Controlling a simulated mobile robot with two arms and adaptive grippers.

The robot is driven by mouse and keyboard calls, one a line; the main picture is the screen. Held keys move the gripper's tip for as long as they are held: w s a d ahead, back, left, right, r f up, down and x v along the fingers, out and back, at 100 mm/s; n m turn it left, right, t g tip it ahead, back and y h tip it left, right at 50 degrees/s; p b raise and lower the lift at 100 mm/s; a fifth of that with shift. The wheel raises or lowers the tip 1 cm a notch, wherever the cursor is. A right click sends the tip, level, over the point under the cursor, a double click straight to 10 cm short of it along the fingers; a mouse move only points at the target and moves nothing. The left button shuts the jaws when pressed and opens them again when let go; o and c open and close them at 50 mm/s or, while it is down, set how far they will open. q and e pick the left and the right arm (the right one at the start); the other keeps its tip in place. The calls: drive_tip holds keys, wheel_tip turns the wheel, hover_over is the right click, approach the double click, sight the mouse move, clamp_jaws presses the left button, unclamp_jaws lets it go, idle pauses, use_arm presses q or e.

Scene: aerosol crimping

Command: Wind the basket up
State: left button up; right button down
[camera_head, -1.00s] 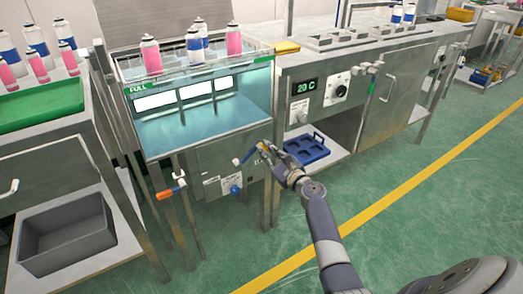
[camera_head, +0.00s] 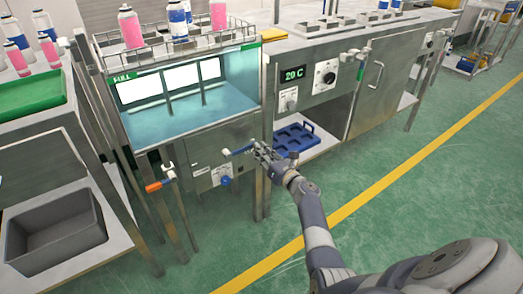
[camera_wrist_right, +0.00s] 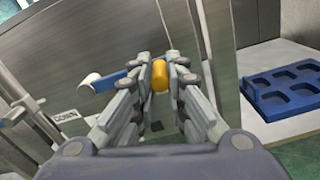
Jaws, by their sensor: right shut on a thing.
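The wire basket (camera_head: 106,50) holds several pink and blue spray cans and stands raised above the lit water tank (camera_head: 180,118), its bottom near the tank's top edge. A crank with a blue arm (camera_head: 238,150) sits on the tank's front at the right. My right gripper (camera_head: 257,149) is shut on the crank's yellow knob (camera_wrist_right: 159,75). In the right wrist view the blue crank arm (camera_wrist_right: 118,80) runs left from the knob to a white hub (camera_wrist_right: 90,84). The fingers hide part of the knob. My left gripper is out of view.
A blue tray (camera_head: 295,138) lies on the low shelf just right of my right gripper. A grey bin (camera_head: 52,233) stands at lower left. The green floor in front is clear.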

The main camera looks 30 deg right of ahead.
drive_tip(key=shift+s+f, duration=0.15)
drive_tip(key=shift+f, duration=0.4)
drive_tip(key=c, duration=1.6)
unclamp_jaws()
drive_tip(key=shift+o, duration=0.2)
drive_tip(key=shift+r, duration=0.1)
drive_tip(key=shift+r, duration=0.1)
drive_tip(key=s, duration=1.2)
drive_tip(key=shift+d, duration=0.2)
drive_tip(key=shift+w, duration=0.1)
